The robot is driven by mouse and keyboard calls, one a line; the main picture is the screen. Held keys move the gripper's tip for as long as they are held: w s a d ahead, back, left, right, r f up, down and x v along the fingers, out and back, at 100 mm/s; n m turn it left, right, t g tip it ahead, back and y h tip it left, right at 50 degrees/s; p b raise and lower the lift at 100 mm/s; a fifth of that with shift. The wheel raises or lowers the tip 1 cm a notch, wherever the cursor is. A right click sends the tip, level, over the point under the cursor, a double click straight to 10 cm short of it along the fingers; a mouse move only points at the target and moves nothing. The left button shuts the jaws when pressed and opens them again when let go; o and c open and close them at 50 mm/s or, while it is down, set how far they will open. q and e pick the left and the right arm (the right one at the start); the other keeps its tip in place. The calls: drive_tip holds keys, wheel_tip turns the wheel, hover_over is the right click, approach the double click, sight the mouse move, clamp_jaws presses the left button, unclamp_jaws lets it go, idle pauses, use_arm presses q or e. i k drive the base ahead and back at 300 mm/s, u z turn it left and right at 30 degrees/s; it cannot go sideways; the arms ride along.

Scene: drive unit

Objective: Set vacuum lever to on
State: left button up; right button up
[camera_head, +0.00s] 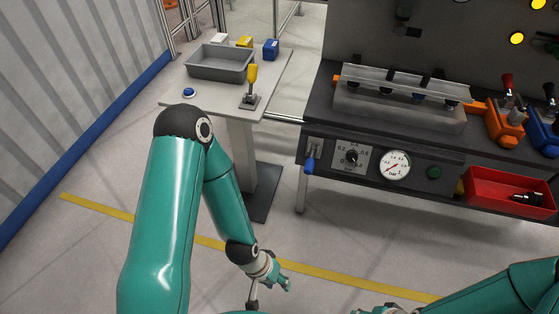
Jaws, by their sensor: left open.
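A lever with a yellow handle (252,77) stands upright on a small dark base on the white side table. A blue handle (309,164) hangs down at the left end of the workbench's front panel. No readable label shows which lever is the vacuum one. My left gripper (269,293) is open and empty, low over the floor at the bottom centre, well apart from both handles.
The side table (276,92) carries a grey bin (220,64) and a blue button (189,92). The bench panel has a dial (351,157) and a gauge (395,165). A red tray (505,195) and orange and blue lever units are at right. Floor before the bench is clear.

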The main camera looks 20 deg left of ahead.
sight(309, 170)
drive_tip(key=u, duration=0.35)
drive_tip(key=i, duration=1)
drive_tip(key=z, duration=0.05)
